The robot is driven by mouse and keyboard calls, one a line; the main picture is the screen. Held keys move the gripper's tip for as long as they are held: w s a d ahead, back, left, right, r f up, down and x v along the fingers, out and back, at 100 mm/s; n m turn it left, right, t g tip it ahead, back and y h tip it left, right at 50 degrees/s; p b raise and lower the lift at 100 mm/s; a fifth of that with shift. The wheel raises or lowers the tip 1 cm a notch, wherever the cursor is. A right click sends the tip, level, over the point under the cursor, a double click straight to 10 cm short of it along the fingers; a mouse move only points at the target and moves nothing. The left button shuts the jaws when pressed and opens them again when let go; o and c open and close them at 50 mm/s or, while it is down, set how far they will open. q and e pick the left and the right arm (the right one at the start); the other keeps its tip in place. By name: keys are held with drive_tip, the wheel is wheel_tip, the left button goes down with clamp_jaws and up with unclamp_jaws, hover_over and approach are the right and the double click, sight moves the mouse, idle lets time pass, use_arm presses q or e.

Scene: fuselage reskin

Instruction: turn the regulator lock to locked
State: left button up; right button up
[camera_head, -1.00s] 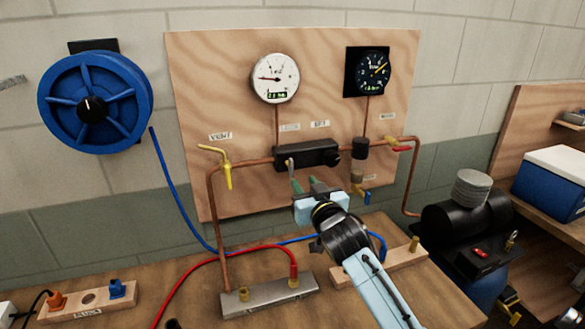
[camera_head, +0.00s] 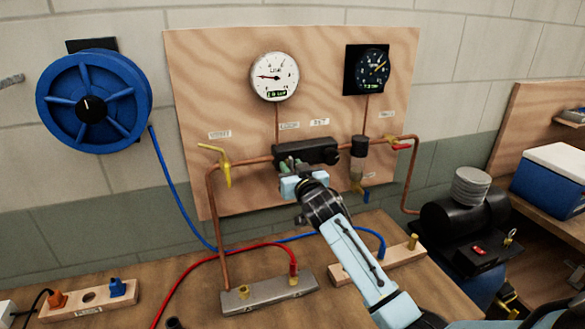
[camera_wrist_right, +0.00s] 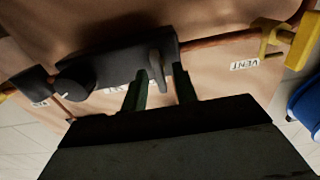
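The regulator (camera_head: 318,150) is a black block on the plywood board, with a round knob (camera_wrist_right: 75,86) on its front. Its small grey lock lever (camera_wrist_right: 157,70) shows in the right wrist view, sticking out from the block's front near the end closer to the yellow vent valve. My right gripper (camera_head: 290,166) is just below and in front of the block. In the right wrist view its green fingers (camera_wrist_right: 160,88) are apart, one on each side of the lever, with gaps visible. The lever is mostly hidden in the head view. My left gripper is out of view.
Copper pipe runs both ways from the regulator, to a yellow vent valve (camera_head: 226,168) and a red-handled valve (camera_head: 400,146). A white gauge (camera_head: 274,76) and a black gauge (camera_head: 373,68) sit above. Hoses and a metal manifold (camera_head: 270,296) occupy the bench below.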

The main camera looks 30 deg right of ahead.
clamp_jaws()
drive_tip(key=shift+n, duration=0.5)
drive_tip(key=shift+a+n+p, duration=0.1)
drive_tip(key=shift+n+p, duration=0.5)
drive_tip(key=shift+n, duration=0.4)
drive_tip(key=n+p, duration=0.1)
drive_tip(key=n, duration=0.3)
drive_tip(key=shift+n, duration=0.3)
drive_tip(key=n+p, duration=0.1)
drive_tip(key=n, duration=0.4)
drive_tip(key=shift+a+f, duration=0.1)
drive_tip(key=shift+a, duration=0.05)
drive_tip(key=n+p, duration=0.1)
drive_tip(key=n, duration=0.4)
drive_tip(key=shift+f, duration=0.1)
drive_tip(key=shift+n, duration=0.4)
